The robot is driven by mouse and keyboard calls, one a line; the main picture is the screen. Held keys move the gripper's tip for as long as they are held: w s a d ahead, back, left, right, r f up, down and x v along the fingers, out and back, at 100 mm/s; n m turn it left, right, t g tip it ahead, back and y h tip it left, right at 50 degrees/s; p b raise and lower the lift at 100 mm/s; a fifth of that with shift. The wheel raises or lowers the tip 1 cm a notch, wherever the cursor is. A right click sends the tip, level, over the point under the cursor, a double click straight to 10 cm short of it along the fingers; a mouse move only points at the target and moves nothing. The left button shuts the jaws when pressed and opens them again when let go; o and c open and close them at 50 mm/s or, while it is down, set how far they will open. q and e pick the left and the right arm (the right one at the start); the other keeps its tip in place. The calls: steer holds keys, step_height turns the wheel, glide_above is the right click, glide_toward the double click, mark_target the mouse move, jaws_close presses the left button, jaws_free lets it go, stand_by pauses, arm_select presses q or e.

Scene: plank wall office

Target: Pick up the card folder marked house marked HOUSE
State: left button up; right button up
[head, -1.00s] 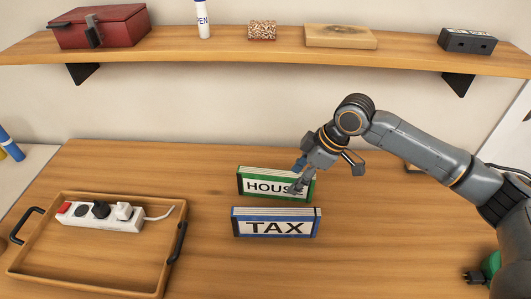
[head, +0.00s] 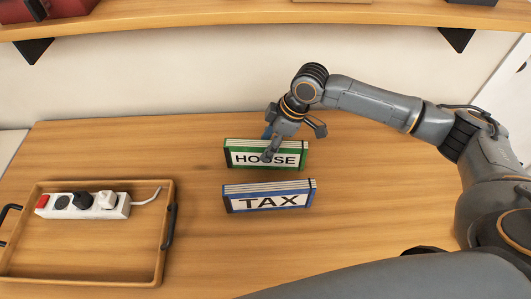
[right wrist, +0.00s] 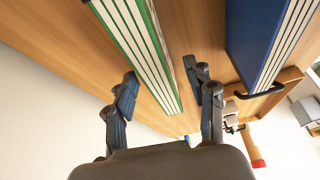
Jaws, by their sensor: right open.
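The green card folder marked HOUSE (head: 289,160) stands upright on the wooden table, behind the blue folder marked TAX (head: 268,202). My right gripper (head: 268,146) is over the HOUSE folder from above, and one finger hides part of the lettering. In the right wrist view the open fingers (right wrist: 160,80) lie on either side of the green folder (right wrist: 140,45), with gaps beside it. The blue folder (right wrist: 262,40) is outside the fingers there, to the right. My left gripper is not in view.
A wooden tray (head: 90,278) with dark handles holds a white power strip (head: 85,206) at the left. A shelf (head: 230,19) runs along the wall above. The table between tray and folders is clear.

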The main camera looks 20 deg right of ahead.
mark_target(260, 152)
steer(key=p+x, duration=0.1)
steer(key=x, duration=0.4)
steer(key=shift+w+f, duration=0.15)
steer(key=shift+w, duration=0.05)
jaws_close()
